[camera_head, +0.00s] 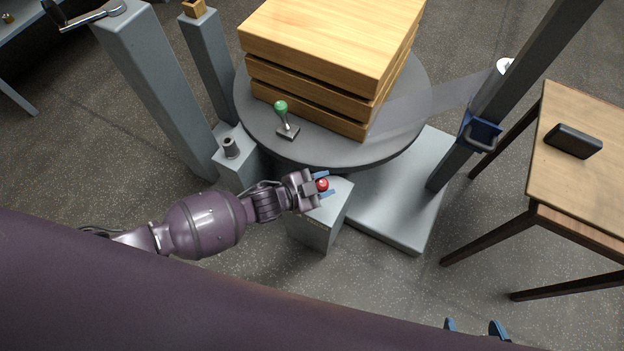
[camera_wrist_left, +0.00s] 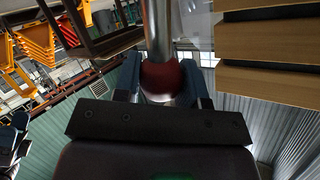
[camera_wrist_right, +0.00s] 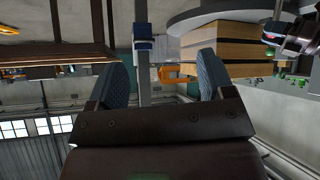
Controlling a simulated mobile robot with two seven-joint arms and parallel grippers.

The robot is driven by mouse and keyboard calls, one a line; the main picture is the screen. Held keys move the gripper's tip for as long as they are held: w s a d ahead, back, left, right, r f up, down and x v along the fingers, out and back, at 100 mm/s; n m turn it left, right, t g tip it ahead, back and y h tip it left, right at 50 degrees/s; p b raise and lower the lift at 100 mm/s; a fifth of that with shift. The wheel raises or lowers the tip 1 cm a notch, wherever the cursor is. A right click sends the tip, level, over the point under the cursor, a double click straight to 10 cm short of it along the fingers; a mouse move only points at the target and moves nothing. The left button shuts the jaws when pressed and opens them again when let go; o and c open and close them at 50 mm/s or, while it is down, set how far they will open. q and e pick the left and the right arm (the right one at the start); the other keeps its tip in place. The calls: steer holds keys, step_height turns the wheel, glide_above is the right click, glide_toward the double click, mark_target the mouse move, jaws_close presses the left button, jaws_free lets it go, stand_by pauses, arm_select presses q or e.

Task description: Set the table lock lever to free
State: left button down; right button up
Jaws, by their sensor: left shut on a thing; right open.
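A lever with a red ball knob (camera_head: 322,184) stands at the grey box (camera_head: 318,228) below the front edge of the round turntable (camera_head: 330,152). My left gripper (camera_head: 324,185) is shut on the red knob, with blue fingers on either side of it. In the left wrist view the red knob (camera_wrist_left: 160,78) sits between the fingers, with a shiny metal rod (camera_wrist_left: 158,28) running up from it. Lock markings are not readable. My right gripper (camera_head: 477,328) is open and empty at the bottom edge; its spread fingers also show in the right wrist view (camera_wrist_right: 163,80).
Stacked wooden slabs (camera_head: 330,45) and a small green-knobbed lever (camera_head: 283,118) are on the turntable. Grey posts (camera_head: 155,85) stand at left, a dark column (camera_head: 510,75) at right. A wooden table (camera_head: 590,185) with a black box (camera_head: 573,141) is far right. Open floor lies in front.

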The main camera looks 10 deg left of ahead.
arm_select(q)
steer(key=shift+s+d+f+m+y+p, duration=0.15)
steer(key=shift+d+m+y+p, duration=0.25)
steer(key=shift+d, duration=0.35)
steer(key=shift+s+d+f, duration=0.15)
steer(key=shift+f, duration=0.05)
arm_select(e)
steer(key=shift+s+d+f, duration=0.1)
steer(key=shift+s+d, duration=0.05)
steer(key=shift+s, duration=0.25)
arm_select(q)
steer(key=c, duration=0.7)
jaws_free()
steer(key=shift+r, duration=0.1)
arm_select(e)
steer(key=shift+w+r, duration=0.1)
steer(key=shift+r, duration=0.1)
